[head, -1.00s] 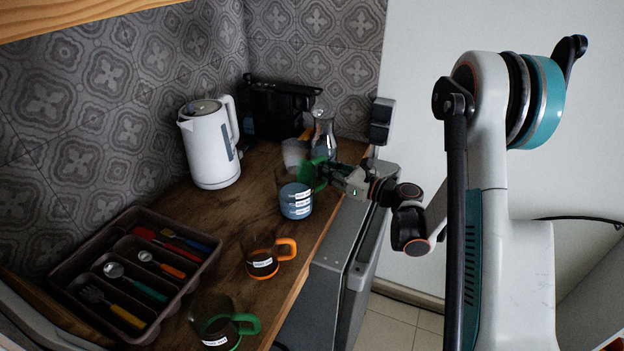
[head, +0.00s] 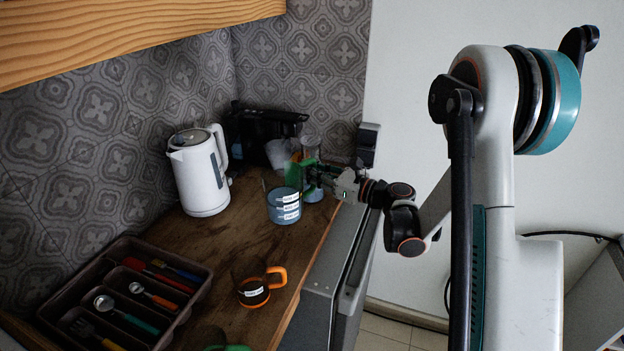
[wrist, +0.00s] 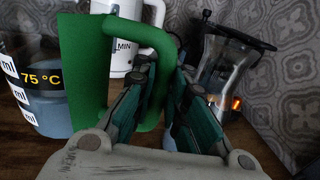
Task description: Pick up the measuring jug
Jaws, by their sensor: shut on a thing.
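The measuring jug (head: 284,207) is clear, with white scale labels, blue contents and a green handle. In the head view it appears held above the counter, right of the kettle. In the wrist view its labelled wall (wrist: 35,90) is at the left edge and the green handle (wrist: 88,75) runs between my fingers. My gripper (head: 318,176) is shut on that handle from the right; its teal fingers also fill the middle of the wrist view (wrist: 163,98). Part of the handle is hidden behind the fingers.
A white kettle (head: 200,180) stands left of the jug. A black appliance (head: 262,135) and a glass vessel (head: 311,148) are behind it. An orange-handled mug (head: 254,291), a green-handled mug (head: 227,348) and a cutlery tray (head: 195,300) are nearer. A wooden shelf (head: 130,35) overhangs the left.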

